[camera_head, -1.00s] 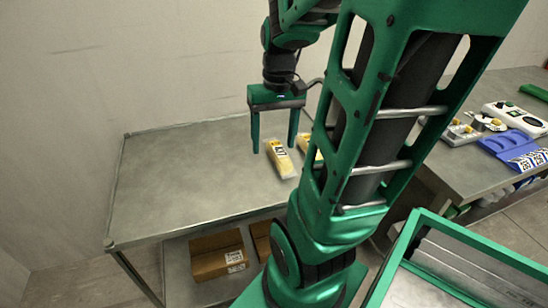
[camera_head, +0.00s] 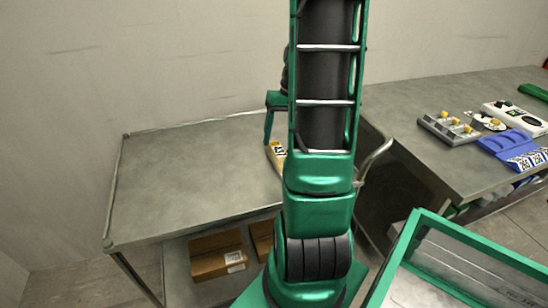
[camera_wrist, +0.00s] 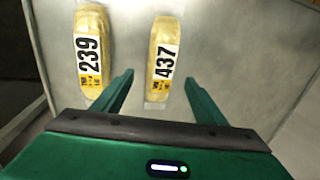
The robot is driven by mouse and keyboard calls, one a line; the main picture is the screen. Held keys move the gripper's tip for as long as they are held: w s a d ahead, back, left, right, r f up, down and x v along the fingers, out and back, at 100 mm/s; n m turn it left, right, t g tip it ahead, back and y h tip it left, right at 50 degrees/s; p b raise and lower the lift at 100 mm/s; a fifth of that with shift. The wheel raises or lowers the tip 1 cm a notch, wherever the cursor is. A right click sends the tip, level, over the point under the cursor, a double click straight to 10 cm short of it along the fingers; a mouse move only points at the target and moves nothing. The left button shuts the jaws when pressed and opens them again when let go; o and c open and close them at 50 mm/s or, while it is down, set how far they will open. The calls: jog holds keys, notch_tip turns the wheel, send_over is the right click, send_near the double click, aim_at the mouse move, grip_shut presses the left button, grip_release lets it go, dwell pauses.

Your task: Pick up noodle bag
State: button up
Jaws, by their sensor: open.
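Two yellow noodle bags in clear wrap lie on the metal table. In the wrist view, the bag labelled 437 (camera_wrist: 163,58) lies ahead of my gripper (camera_wrist: 160,82), lined up with the gap between the fingers. The bag labelled 239 (camera_wrist: 92,55) lies to the left, outside the left finger. The fingers are open, with nothing held. In the head view only part of one noodle bag (camera_head: 276,154) shows beside my arm. Most of my gripper is hidden there; one green finger shows above that bag.
The left metal table (camera_head: 180,175) is mostly bare. Cardboard boxes (camera_head: 218,256) sit on its lower shelf. A second table (camera_head: 400,95) at right holds a grey switch unit (camera_head: 449,127), a white control box (camera_head: 515,118) and a blue holder (camera_head: 515,149). A green-framed bin (camera_head: 470,245) stands at front right.

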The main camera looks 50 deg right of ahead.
aim_at(279, 148)
jog(key=shift+a+f, duration=0.2)
jog(key=shift+f, duration=0.7)
jog(key=shift+a+f, duration=0.25)
jog(key=shift+f, duration=0.6)
jog(key=shift+a+f, duration=0.2)
jog(key=shift+f, duration=0.7)
jog(key=c, duration=1.3)
